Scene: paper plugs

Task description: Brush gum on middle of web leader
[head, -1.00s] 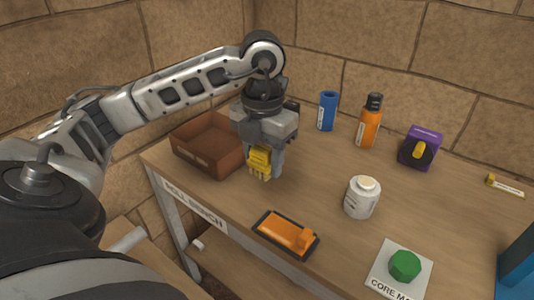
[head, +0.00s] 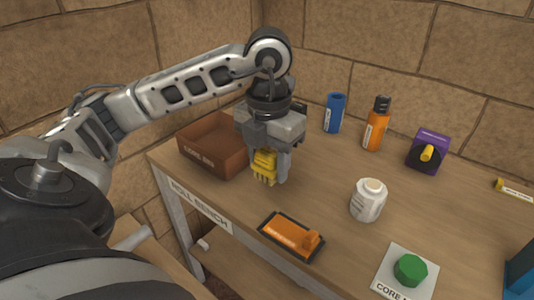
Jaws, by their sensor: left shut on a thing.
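My left gripper (head: 270,172) points down over the left part of the bench, just right of the brown bin. It is shut on a yellow blocky thing (head: 264,164) with a ridged lower end; I cannot tell whether this is a brush. The gripper hides part of it. A white jar (head: 367,203) with a cream top stands upright to the right of the gripper, apart from it; I cannot tell whether it holds gum. I cannot make out a web leader for sure. My right gripper is not in view.
The brown core bin (head: 201,158) is at the back left of the roll bench (head: 335,170). An orange piece (head: 289,236) on a dark base is in front. A blue cylinder (head: 334,113), orange bottle (head: 376,125) and purple block (head: 429,149) stand behind. A green hexagonal piece (head: 411,269) is front right.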

